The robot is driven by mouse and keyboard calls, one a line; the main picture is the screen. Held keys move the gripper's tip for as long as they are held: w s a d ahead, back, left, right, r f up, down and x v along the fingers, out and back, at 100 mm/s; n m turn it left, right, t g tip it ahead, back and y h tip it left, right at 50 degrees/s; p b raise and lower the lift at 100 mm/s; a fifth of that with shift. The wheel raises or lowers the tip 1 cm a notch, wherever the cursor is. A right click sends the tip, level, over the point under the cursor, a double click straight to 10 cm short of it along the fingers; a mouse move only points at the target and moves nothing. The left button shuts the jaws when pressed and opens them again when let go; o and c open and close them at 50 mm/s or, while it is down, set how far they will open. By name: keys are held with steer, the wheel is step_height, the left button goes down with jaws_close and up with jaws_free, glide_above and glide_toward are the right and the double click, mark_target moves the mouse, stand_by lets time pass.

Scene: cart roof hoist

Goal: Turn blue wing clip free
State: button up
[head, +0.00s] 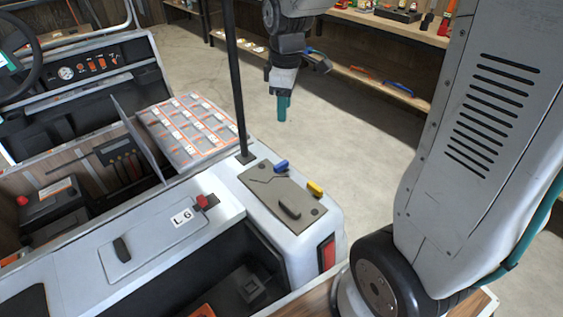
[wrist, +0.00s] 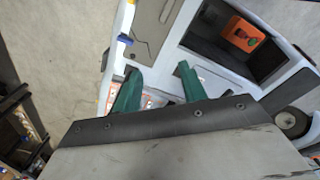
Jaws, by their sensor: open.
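The blue wing clip (head: 281,167) sits on the grey-brown plate (head: 283,202) on the cart's white rear corner, near the plate's far edge. It also shows in the wrist view (wrist: 124,38), at upper left. A yellow clip (head: 315,188) is on the plate's right edge. My gripper (head: 283,108) points down, well above and beyond the plate in the head view. In the wrist view its two green fingers (wrist: 157,71) are apart with nothing held between them. The blue clip lies outside the fingers.
A thin black post (head: 237,85) rises from the cart just left of the plate. A dark handle (head: 289,209) is on the plate. Shelves with tools (head: 395,82) stand behind; the floor between is clear.

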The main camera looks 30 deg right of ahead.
steer(key=w+d+f+n, duration=0.3)
steer(key=w+f, duration=0.3)
steer(key=f, duration=0.2)
steer(key=w+d+f+n, duration=0.2)
steer(key=w+f+n, duration=0.1)
steer(key=w+f, duration=0.35)
steer(key=n, duration=0.4)
glide_above(282, 163)
steer(key=shift+g, duration=0.3)
step_height(282, 163, down, 14)
steer(key=shift+r, duration=0.15)
step_height(282, 163, down, 7)
steer(key=shift+r, duration=0.1)
steer(key=shift+f, duration=0.6)
jaws_close()
